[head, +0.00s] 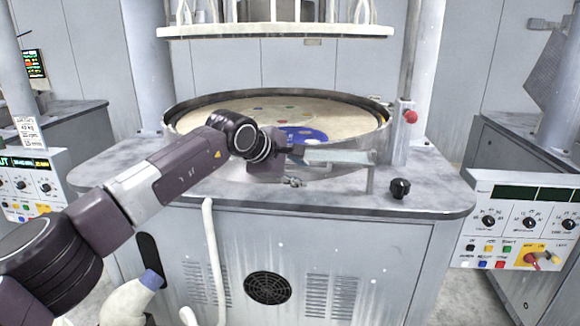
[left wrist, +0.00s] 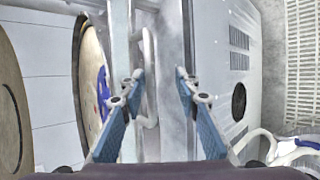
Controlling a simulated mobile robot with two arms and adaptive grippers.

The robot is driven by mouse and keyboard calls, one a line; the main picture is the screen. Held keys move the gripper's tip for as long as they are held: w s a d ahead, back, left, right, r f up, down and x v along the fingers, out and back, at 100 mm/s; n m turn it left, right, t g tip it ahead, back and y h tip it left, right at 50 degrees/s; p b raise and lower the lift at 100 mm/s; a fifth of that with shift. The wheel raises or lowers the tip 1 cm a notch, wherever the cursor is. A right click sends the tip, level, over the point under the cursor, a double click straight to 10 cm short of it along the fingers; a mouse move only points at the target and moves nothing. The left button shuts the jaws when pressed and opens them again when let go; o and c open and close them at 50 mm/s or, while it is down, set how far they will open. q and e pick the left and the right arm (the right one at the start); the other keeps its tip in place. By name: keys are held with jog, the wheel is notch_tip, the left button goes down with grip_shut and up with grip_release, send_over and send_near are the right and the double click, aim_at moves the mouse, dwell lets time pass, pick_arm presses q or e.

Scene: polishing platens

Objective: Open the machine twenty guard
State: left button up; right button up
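The grey polishing machine (head: 270,235) fills the middle of the head view, with a low round rim (head: 180,110) around its pale platen (head: 240,108). No machine number is readable, and I cannot tell for certain which part is the guard. A pale flat bar (head: 340,157) with a leg at its right end stands at the front of the rim. My left gripper (head: 292,165) is at the bar's left end. In the left wrist view my left gripper (left wrist: 159,76) has its blue-grey fingers apart, with pale machine parts seen between them. My right gripper is out of view.
A red knob (head: 410,116) on a post and a black knob (head: 400,188) stand at the deck's right. A round upper part (head: 275,30) hangs above the platen. Control panels (head: 520,225) flank the machine. A white hose (head: 130,303) is low at the left.

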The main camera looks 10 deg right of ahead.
pick_arm(q)
jog(key=v, duration=1.1)
jog(key=shift+s+a, duration=0.2)
jog(key=shift+s, duration=0.05)
jog(key=shift+r, duration=0.1)
